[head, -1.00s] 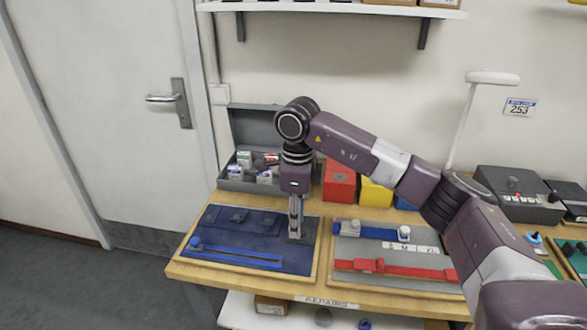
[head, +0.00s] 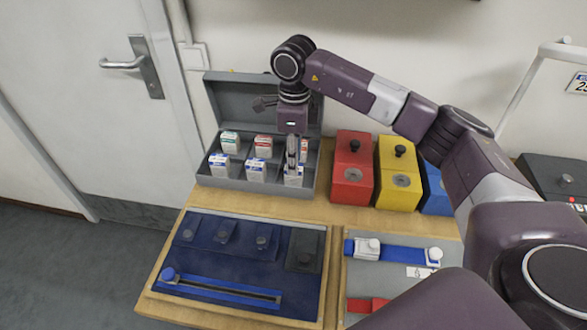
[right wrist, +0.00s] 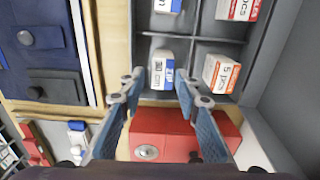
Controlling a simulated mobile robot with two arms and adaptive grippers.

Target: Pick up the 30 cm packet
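A grey compartment box (head: 205,178) with its lid up holds several small packets. A white packet with a blue label (head: 293,178) stands in the front right compartment. In the right wrist view this packet (right wrist: 162,72) shows "cm"; its number is not clear. My right gripper (head: 292,160) points down at it. In the right wrist view its fingers (right wrist: 161,88) are open, one on each side of the packet, with gaps. Other blue-labelled packets stand at front middle (head: 255,169) and front left (head: 220,164). My left gripper is not in view.
Behind stand a green-labelled packet (head: 230,142) and red-labelled ones (head: 264,146), one reading "5 pcs" (right wrist: 221,73). A red box (head: 352,170) and a yellow box (head: 398,172) stand right of the grey box. A blue mat (head: 205,270) lies in front.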

